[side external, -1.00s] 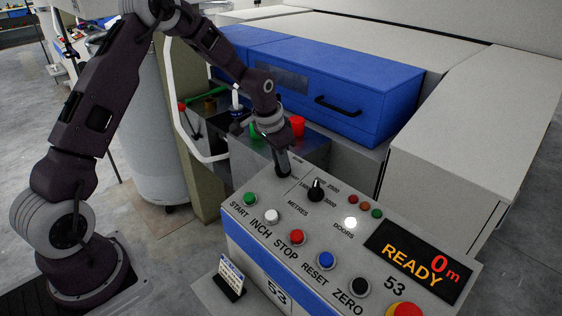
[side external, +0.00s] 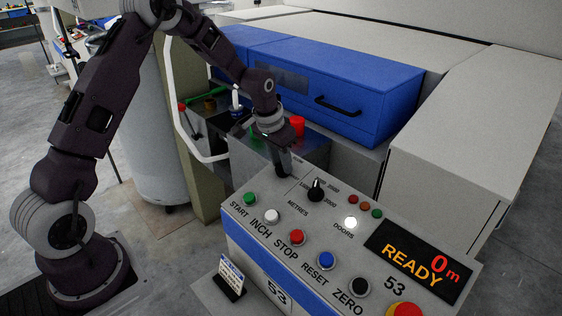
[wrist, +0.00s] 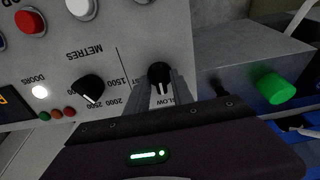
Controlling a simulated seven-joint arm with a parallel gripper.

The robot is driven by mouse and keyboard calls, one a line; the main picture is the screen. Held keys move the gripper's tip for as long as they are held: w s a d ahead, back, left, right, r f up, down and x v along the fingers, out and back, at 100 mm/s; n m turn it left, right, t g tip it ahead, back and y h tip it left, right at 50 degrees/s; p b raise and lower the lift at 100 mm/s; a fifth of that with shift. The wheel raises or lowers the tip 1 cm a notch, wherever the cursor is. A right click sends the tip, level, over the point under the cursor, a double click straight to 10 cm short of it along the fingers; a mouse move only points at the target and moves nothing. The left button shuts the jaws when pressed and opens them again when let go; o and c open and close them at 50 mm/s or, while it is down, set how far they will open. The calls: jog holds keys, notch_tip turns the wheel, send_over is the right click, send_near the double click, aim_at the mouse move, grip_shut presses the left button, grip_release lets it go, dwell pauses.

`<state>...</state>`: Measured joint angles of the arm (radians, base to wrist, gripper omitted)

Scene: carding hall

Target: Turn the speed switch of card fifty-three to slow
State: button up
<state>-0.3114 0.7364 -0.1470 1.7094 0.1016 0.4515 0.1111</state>
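The control panel of card 53 (side external: 330,222) is in the side view, its display (side external: 418,262) reading READY and 0 m. My gripper (side external: 283,170) points down at the panel's far left corner, hiding the speed switch there. In the wrist view the speed switch (wrist: 160,72) is a black round knob with a white mark. The two fingers of my gripper (wrist: 162,80) stand on either side of it and appear closed on it. The label SLOW lies beside the knob on the gripper side; another label is partly hidden by a finger. The knob's mark points roughly toward SLOW.
The black METRES knob (side external: 316,190) is close by on the panel, with the lit white DOORS lamp (side external: 351,223) beyond it. Coloured push buttons line the front. A red emergency button (side external: 405,309) is at the near corner. A red cup (side external: 297,126) stands behind my gripper.

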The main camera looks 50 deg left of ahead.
aim_at(276, 169)
jog(key=shift+o, duration=0.3)
jog(key=v, duration=0.6)
jog(key=shift+s+r, duration=0.1)
jog(key=shift+r, duration=0.4)
jog(key=s+d+r+t, duration=0.1)
jog(key=s+d+r, duration=0.2)
jog(key=s+r, duration=0.45)
jog(key=s+d+r, duration=0.4)
jog(key=s+r, duration=0.2)
jog(key=s, duration=0.3)
jog(key=s+d+t, duration=0.1)
jog(key=s+d, duration=0.1)
jog(key=s, duration=1.3)
jog(key=shift+t, duration=0.3)
